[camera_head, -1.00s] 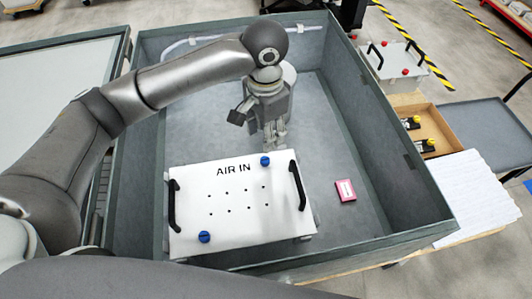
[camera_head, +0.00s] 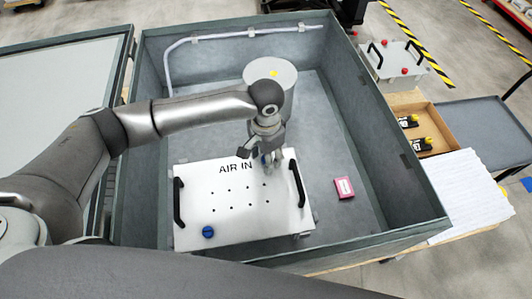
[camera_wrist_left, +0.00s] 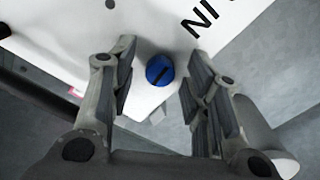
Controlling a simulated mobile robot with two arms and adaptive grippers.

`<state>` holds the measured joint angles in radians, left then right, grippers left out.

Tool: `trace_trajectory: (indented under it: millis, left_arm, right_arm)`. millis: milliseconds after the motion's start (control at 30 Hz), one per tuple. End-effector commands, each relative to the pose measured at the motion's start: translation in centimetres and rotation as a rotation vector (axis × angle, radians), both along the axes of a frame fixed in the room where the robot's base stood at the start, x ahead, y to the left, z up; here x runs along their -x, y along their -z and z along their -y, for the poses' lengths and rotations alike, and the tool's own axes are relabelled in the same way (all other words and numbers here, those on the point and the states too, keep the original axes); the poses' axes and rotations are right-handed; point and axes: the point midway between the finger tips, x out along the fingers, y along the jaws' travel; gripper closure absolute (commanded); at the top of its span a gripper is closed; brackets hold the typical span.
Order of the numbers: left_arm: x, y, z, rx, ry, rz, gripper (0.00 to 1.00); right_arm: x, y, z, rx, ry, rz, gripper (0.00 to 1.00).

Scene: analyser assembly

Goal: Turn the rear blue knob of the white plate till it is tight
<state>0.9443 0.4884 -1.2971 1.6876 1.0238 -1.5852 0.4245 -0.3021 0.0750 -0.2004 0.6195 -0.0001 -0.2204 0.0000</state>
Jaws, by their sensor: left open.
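The white plate (camera_head: 240,222) with two black handles and "AIR IN" lettering lies in the grey bin. Its front blue knob (camera_head: 208,232) sits near the front left corner. The rear blue knob (camera_wrist_left: 160,70) shows in the left wrist view with a dark slot across it; in the head view it is mostly hidden by my gripper. My left gripper (camera_head: 271,164) points down over the plate's rear edge. In the left wrist view its open fingers (camera_wrist_left: 155,88) stand on either side of the rear knob, apart from it. My right gripper is not seen.
The grey bin's wall (camera_head: 385,150) surrounds the plate. A pink box (camera_head: 344,188) lies to the plate's right, and a light grey cylinder (camera_head: 284,75) stands behind my gripper. The bin floor on the right is mostly free.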

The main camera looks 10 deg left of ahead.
Motion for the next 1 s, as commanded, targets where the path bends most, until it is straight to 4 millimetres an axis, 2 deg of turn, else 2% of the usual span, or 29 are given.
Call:
trace_trajectory:
  millis: [167, 500, 800, 1000]
  left_arm:
    - [0.0, 0.0, 0.0, 0.000, 0.000, 0.000, 0.57]
    - [0.0, 0.0, 0.0, 0.000, 0.000, 0.000, 1.00]
    - [0.0, -0.3, 0.0, -0.001, 0.088, -0.002, 1.00]
    - [0.0, -0.1, 0.0, -0.001, 0.105, -0.001, 1.00]
  right_arm:
    - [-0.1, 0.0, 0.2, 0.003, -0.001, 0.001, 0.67]
    - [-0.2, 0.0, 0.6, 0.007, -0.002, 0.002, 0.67]
    - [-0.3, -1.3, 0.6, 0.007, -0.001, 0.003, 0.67]
    - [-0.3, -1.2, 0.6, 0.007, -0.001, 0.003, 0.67]
